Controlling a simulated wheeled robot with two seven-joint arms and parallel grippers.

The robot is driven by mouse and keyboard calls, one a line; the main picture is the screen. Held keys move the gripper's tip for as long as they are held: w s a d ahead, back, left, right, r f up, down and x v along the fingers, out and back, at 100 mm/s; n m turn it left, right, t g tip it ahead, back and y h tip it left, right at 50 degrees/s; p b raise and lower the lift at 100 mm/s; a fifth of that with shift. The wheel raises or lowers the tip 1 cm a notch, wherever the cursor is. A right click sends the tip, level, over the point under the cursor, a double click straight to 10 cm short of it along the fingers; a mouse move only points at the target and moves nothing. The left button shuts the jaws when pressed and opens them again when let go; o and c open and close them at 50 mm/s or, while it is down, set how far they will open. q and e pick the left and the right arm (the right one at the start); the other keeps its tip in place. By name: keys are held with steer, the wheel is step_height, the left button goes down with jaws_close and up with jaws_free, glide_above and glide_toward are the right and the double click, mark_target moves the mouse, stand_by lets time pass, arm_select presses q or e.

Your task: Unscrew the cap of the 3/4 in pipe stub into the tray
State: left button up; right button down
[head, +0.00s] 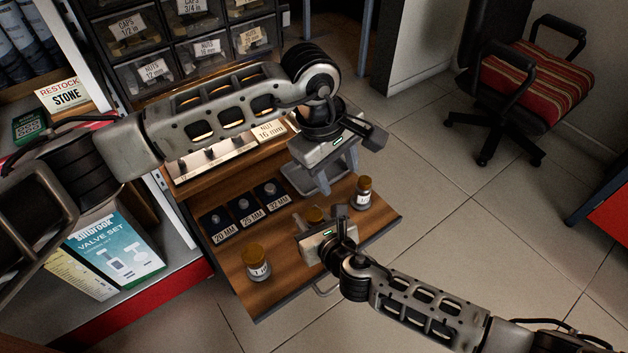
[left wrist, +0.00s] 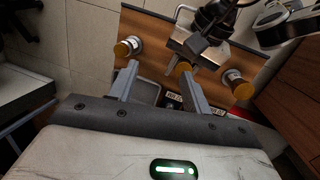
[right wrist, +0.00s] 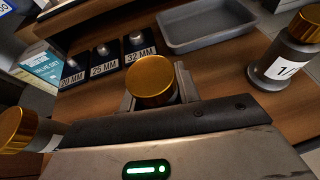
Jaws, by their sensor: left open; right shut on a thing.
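The middle pipe stub carries a gold cap (head: 314,214); the cap also shows in the right wrist view (right wrist: 152,80) and left wrist view (left wrist: 184,68). Its label is hidden, so I cannot read its size. My right gripper (head: 316,222) is shut on this stub, below the cap, which sits on top between the fingers (right wrist: 155,92). My left gripper (head: 327,182) is open and empty, above the board beside the middle stub, fingers pointing down (left wrist: 160,72). The grey tray (right wrist: 205,24) lies on the board behind the stub, partly covered by my left gripper in the head view.
Two other gold-capped stubs stand upright: one at front left (head: 257,264), one at right (head: 363,192), its label starting "1/" in the right wrist view. Black blocks marked 20, 25 and 32 MM (head: 245,212) stand on the wooden board (head: 290,270). Drawer bins rise behind.

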mark_target(313, 214)
arm_select(q)
steer(key=a+f+y, duration=0.1)
steer(key=a+f, duration=0.1)
steer(key=a+y, duration=0.1)
steer(key=shift+s+a+f+m+y, duration=0.3)
steer(key=shift+s+a+f, duration=0.05)
steer(key=shift+s+f, duration=0.05)
steer(key=shift+f, duration=3.9)
steer(key=c, duration=1)
steer(key=n, duration=0.3)
steer(key=shift+a, duration=0.1)
steer(key=o, duration=1.1)
